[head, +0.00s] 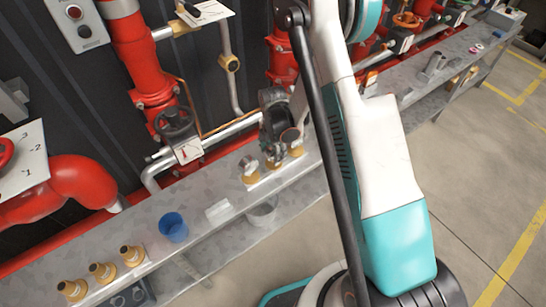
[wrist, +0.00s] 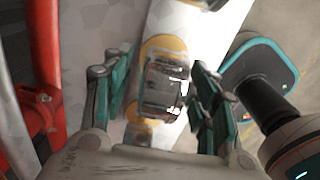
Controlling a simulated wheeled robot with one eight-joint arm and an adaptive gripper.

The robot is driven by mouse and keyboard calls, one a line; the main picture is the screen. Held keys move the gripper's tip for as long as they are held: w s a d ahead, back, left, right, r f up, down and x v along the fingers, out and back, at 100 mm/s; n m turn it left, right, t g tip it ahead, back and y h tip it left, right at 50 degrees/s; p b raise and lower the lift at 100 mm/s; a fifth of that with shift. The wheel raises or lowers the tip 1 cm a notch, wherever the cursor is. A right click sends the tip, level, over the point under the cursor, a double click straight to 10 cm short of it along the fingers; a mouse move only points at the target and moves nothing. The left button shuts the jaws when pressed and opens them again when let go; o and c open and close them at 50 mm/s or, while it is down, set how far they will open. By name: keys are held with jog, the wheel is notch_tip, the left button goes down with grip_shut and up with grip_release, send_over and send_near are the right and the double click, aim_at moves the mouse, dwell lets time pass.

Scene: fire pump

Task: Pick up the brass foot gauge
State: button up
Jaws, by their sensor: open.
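Several small pieces with brass-coloured feet stand on a pale strip on the grey shelf in the head view: one at the left (head: 249,172), one in the middle (head: 271,163) and one at the right (head: 295,149). I cannot tell which is the brass foot gauge. My gripper (head: 277,132) is just above the right end of this row. In the wrist view my gripper (wrist: 160,98) is open, with teal-backed fingers on both sides of a piece with a grey, glassy top (wrist: 164,85) and brass-coloured edge. Contact is not visible. Another brass-coloured piece (wrist: 138,133) is partly hidden.
A blue cup (head: 173,228), a clear block (head: 218,211) and brass cone-shaped fittings (head: 102,272) stand farther left on the shelf (head: 200,240). Red pipes (head: 150,75) and a dark handwheel (head: 174,122) rise behind it. Open floor (head: 480,200) lies at right.

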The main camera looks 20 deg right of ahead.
jog(key=shift+f, duration=0.75)
jog(key=shift+r, duration=0.1)
jog(key=shift+c, duration=0.3)
grip_shut()
jog(key=shift+r, duration=0.1)
